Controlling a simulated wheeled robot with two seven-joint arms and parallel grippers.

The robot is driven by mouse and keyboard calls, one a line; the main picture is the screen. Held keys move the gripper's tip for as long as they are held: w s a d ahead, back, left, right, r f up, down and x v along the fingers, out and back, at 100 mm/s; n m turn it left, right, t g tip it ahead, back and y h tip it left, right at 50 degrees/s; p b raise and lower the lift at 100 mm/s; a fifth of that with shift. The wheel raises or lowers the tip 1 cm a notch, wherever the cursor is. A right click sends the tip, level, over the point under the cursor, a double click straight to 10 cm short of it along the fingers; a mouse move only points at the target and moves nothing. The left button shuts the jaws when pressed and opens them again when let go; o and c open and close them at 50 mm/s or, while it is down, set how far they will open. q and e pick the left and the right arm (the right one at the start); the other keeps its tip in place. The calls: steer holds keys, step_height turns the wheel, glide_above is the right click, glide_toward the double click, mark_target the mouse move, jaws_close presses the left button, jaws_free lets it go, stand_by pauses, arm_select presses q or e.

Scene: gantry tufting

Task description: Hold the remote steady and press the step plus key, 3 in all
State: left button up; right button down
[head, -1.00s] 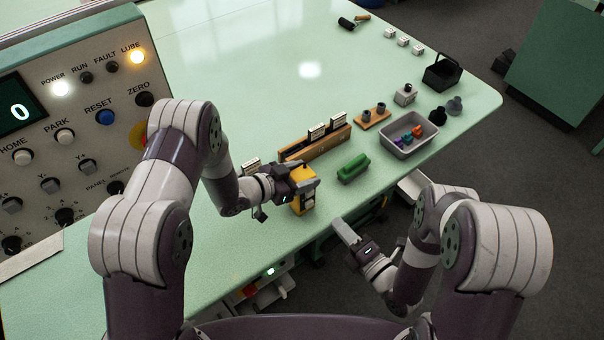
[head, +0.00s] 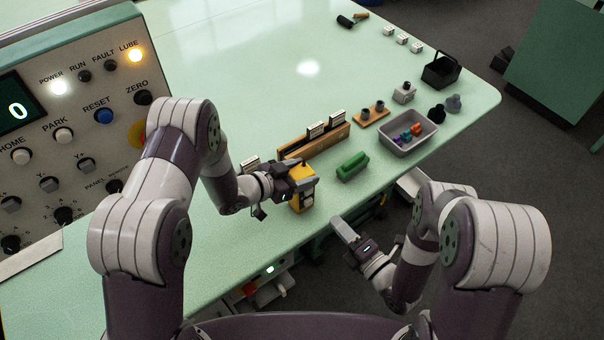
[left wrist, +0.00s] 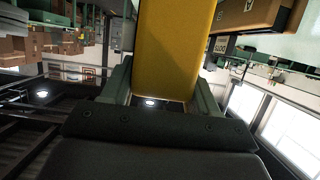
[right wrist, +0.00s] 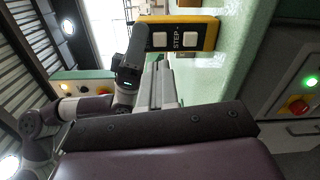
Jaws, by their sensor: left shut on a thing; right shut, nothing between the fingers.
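The yellow remote (head: 301,203) stands near the table's front edge. My left gripper (head: 298,184) is shut on it. In the left wrist view, the remote's plain yellow body (left wrist: 172,50) sits between the fingers. In the right wrist view, the remote's dark face (right wrist: 176,40) shows two pale keys and a STEP label between them; which key is step plus I cannot tell for sure. My right gripper (head: 337,222) is shut and empty, right of the remote in the head view and apart from it. Its fingertips (right wrist: 162,68) point toward the keyed face.
A green block (head: 352,167) and a wooden rack with cards (head: 314,142) lie beyond the remote. A grey tray (head: 407,143) with small coloured pieces is further right. A control console (head: 75,130) stands at left, its display reading 0. The table's middle is clear.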

mark_target(309, 191)
steer(key=w+a+r+m+g, duration=0.1)
steer(key=w+a+r+m, duration=0.3)
steer(key=w+r, duration=0.15)
steer(key=s+d+f+n+g+h, duration=0.2)
steer(key=s+n+h, duration=0.1)
steer(key=n, duration=1.2)
steer(key=s+d+f+n+g+h, duration=0.2)
steer(key=s+d+n+g+h, duration=0.1)
steer(key=n, duration=1.1)
steer(key=shift+s+f+n+h, duration=0.25)
steer(key=shift+n+h, duration=0.15)
steer(key=shift+h, duration=0.1)
steer(key=w+a, duration=0.5)
steer(key=w, duration=0.2)
steer(key=shift+a, duration=0.15)
